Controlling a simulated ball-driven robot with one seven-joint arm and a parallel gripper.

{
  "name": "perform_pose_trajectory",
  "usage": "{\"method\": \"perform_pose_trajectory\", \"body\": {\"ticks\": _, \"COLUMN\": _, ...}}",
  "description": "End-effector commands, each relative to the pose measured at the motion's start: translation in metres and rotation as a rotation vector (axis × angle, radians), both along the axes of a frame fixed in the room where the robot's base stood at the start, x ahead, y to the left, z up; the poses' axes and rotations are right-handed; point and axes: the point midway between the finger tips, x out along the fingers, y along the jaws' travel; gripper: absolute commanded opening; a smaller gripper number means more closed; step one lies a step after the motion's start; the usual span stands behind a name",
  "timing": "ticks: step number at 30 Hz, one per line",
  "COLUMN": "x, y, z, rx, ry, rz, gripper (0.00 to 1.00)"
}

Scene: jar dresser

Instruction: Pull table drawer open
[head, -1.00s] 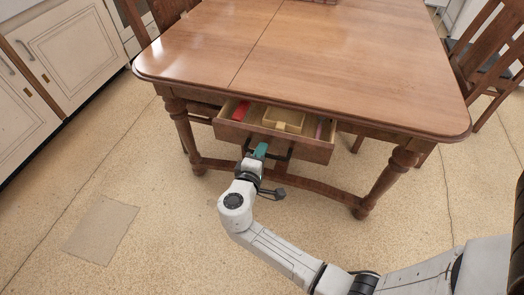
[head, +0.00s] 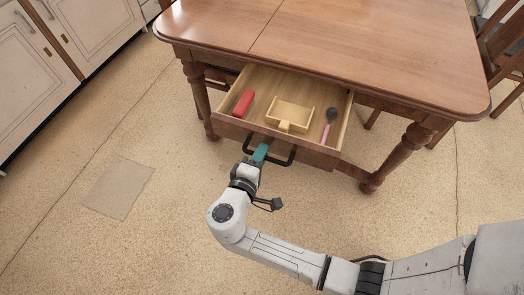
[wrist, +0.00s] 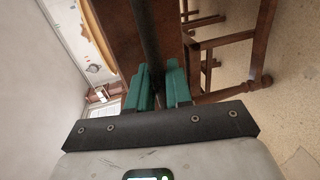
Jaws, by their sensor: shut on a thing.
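The wooden table (head: 330,40) has a drawer (head: 312,154) that stands well out from under its front edge. The drawer's black bar handle (head: 285,160) is on its front. In the wrist view the dark handle bar (wrist: 151,45) runs between the teal fingers of my gripper (wrist: 158,75). Inside the drawer lie a red object (head: 243,103), a yellow tray-like box (head: 290,115) and a dark-headed utensil with a pink handle (head: 328,124).
Turned table legs (head: 405,155) stand on both sides of the drawer. Wooden chairs (head: 500,50) stand at the right. White cabinets (head: 85,35) are at the left.

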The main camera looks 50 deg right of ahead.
Motion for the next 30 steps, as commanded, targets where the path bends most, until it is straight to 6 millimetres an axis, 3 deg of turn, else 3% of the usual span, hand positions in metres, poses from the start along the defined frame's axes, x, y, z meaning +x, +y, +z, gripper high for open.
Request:
{"method": "perform_pose_trajectory", "body": {"ticks": 5, "x": -0.002, "y": 0.005, "z": -0.002, "rx": -0.001, "ry": 0.006, "rz": 0.009, "gripper": 0.00}}
{"method": "perform_pose_trajectory", "body": {"ticks": 6, "x": -0.002, "y": 0.005, "z": -0.002, "rx": -0.001, "ry": 0.006, "rz": 0.009, "gripper": 0.20}}
{"method": "perform_pose_trajectory", "body": {"ticks": 11, "x": -0.002, "y": 0.004, "z": -0.002, "rx": -0.002, "ry": 0.005, "rz": 0.007, "gripper": 0.34}}
{"method": "perform_pose_trajectory", "body": {"ticks": 20, "x": -0.002, "y": 0.006, "z": 0.000, "rx": -0.001, "ry": 0.004, "rz": 0.006, "gripper": 0.34}}
{"method": "perform_pose_trajectory", "body": {"ticks": 30, "x": -0.020, "y": 0.058, "z": 0.012, "rx": -0.001, "ry": 0.004, "rz": 0.011, "gripper": 0.34}}
